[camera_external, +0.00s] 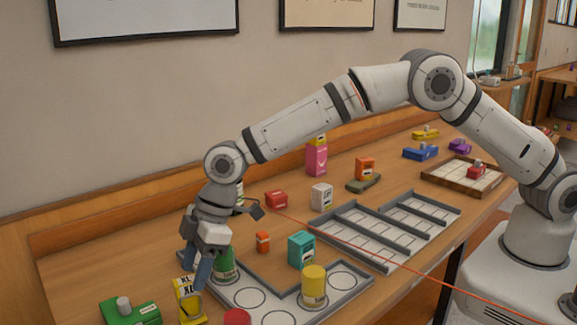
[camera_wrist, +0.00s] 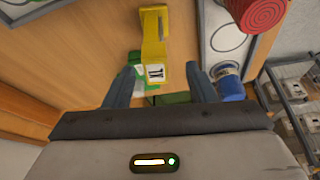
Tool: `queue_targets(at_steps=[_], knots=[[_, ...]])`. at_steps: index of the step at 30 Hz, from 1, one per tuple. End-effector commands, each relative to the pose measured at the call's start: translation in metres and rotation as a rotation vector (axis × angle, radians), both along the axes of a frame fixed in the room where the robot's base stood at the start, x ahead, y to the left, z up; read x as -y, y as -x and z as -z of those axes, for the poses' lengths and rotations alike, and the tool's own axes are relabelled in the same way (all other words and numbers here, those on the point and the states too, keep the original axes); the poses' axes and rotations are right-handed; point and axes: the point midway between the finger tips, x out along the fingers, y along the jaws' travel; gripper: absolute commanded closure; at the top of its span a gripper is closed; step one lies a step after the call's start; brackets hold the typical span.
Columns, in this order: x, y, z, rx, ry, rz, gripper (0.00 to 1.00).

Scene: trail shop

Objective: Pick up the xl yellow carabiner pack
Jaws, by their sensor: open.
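The yellow carabiner pack (camera_external: 187,298), marked XL, stands near the front left of the wooden table. My gripper (camera_external: 197,275) points down right at it, with a finger overlapping the pack in the external view. In the wrist view, the yellow pack (camera_wrist: 153,35) lies ahead of and partly between the two open fingers of my gripper (camera_wrist: 160,84), its XL label toward me. I see a gap on each side of it and nothing held. Contact cannot be told.
A green pack (camera_external: 130,312) lies left of the yellow one. A green can (camera_external: 225,267) stands close at the right on a grey circle-marked tray (camera_external: 355,292), with a yellow can (camera_external: 314,288) and red can (camera_external: 236,317). A blue can (camera_wrist: 229,82) is beside the right finger.

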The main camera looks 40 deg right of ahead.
Motion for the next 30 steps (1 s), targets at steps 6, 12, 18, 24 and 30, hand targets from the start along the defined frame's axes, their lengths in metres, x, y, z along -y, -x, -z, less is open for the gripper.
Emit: queue_targets(at_steps=[6,12,18,24,30], knots=[[-0.007,-0.004,0.022,-0.002,0.002,0.001,0.49],[-0.016,-0.008,0.047,-0.001,0.001,0.002,0.49],[-0.019,-0.009,0.056,0.0,0.0,0.002,0.49],[-0.019,-0.009,0.056,0.0,0.0,0.002,0.52],[-0.019,-0.009,0.056,0.0,0.001,0.002,0.69]])
